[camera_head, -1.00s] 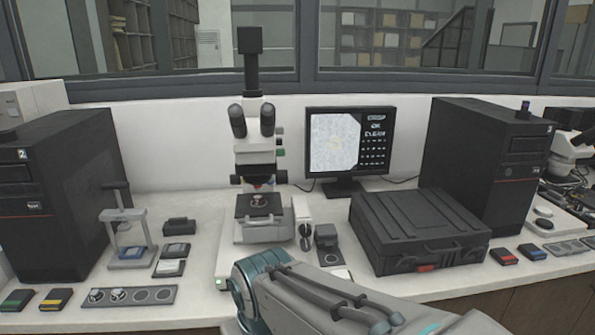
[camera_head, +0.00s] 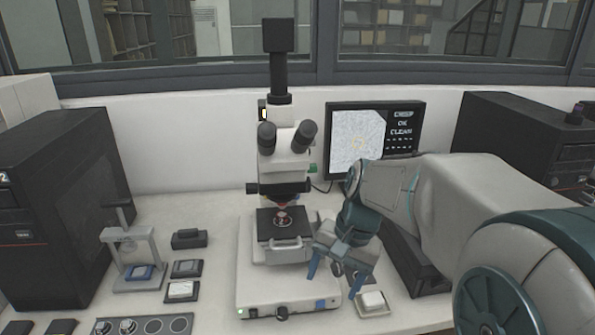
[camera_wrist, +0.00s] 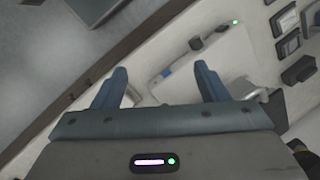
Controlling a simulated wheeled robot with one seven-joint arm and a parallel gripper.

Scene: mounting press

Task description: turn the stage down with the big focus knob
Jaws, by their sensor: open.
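The white microscope (camera_head: 287,165) stands upright on the bench, with its dark stage (camera_head: 284,228) carrying a small round sample under the objective. My gripper (camera_head: 333,274) is open, pointing down beside the right side of the microscope base. It covers the area where the focus knob sits, so I cannot make out the big knob in the head view. In the wrist view my two blue fingers (camera_wrist: 160,70) are spread with nothing between them but the white base (camera_wrist: 185,62). A pale rounded part (camera_wrist: 243,89) lies just right of the right finger; I cannot tell whether it is the knob.
A monitor (camera_head: 362,142) stands behind my arm. A black case (camera_head: 405,255) lies to the right, partly covered by my arm. A small press (camera_head: 137,262) and several little boxes stand left of the microscope. A small white-topped block (camera_head: 372,301) is near the base's right front.

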